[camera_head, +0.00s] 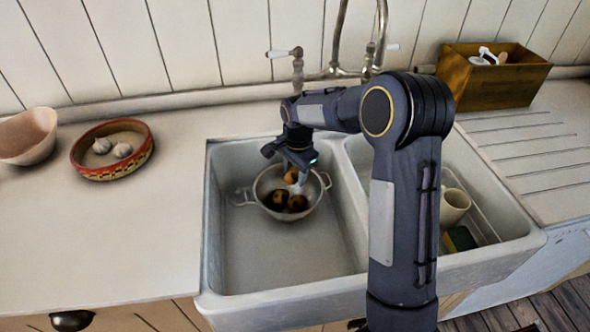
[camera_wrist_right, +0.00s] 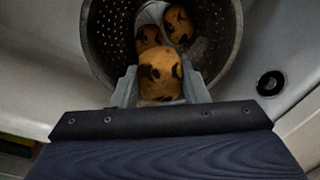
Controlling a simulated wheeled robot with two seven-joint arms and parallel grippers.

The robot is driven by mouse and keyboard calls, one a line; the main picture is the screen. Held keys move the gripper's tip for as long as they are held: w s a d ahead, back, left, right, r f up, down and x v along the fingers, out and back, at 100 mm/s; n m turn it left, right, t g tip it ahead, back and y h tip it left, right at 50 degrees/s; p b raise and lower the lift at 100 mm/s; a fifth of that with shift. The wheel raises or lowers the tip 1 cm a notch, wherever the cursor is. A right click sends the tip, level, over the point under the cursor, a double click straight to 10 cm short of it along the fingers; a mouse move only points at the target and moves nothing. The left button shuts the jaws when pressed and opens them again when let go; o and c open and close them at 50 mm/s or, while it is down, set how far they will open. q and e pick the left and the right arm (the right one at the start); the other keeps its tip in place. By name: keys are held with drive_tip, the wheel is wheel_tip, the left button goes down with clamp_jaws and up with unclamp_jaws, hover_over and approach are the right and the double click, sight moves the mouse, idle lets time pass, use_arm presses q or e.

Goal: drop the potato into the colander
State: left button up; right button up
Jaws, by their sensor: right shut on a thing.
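The metal colander (camera_head: 262,186) with two handles sits in the left basin of the sink. Two brown potatoes lie in it, one (camera_head: 277,199) at the left and one (camera_head: 297,203) at the right. My right gripper (camera_head: 291,175) is over the colander, shut on another potato. In the right wrist view this held potato (camera_wrist_right: 160,75) is between the fingertips, in front of the perforated colander wall (camera_wrist_right: 108,40). The other potatoes (camera_wrist_right: 178,24) show behind it. I cannot tell whether the held potato touches them. My left gripper is not in view.
The tap (camera_head: 340,60) rises behind the sink. The right basin holds a cream cup (camera_head: 455,207) and a sponge (camera_head: 460,239). A patterned bowl (camera_head: 112,172) with garlic and a pink bowl (camera_head: 28,135) stand on the left counter. A wooden box (camera_head: 500,87) stands back right.

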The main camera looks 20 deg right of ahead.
sight(296, 171)
wheel_tip(296, 171, down, 3)
drive_tip(key=shift+f+b, duration=0.15)
drive_tip(key=shift+b, duration=0.75)
drive_tip(key=o, duration=1.1)
drive_tip(key=shift+c, duration=0.2)
drive_tip(key=shift+s+d+r, duration=0.1)
drive_tip(key=shift+s+r, duration=0.05)
drive_tip(key=shift+r, duration=1.85)
drive_tip(key=shift+s+r, duration=0.15)
drive_tip(key=shift+r, duration=1.8)
